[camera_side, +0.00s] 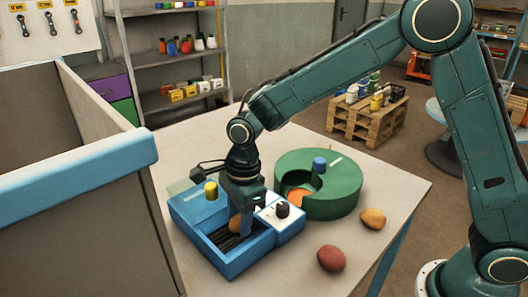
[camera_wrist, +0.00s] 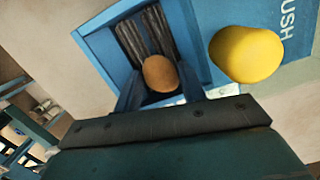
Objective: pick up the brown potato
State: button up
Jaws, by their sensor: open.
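The brown potato (camera_side: 236,223) lies in the slotted well of the blue box (camera_side: 233,264), partly hidden by my gripper in the side view. It shows whole in the wrist view (camera_wrist: 160,73), on dark bars. My gripper (camera_side: 246,212) points down into the well. In the wrist view my gripper (camera_wrist: 160,84) has its two dark fingers apart, one on each side of the potato's near end. It is open; whether either finger touches the potato I cannot tell.
A green round container (camera_side: 340,200) stands close behind right. A red potato (camera_side: 331,258) and an orange-yellow one (camera_side: 373,218) lie on the table. A blue-rimmed wall (camera_side: 80,178) stands at left.

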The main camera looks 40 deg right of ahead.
aim_at(239, 216)
dwell(0.4)
jog(key=c, duration=0.7)
jog(key=shift+r, duration=0.15)
notch_tip(239, 216, up, 20)
dwell(0.5)
jog(key=shift+f, duration=0.2)
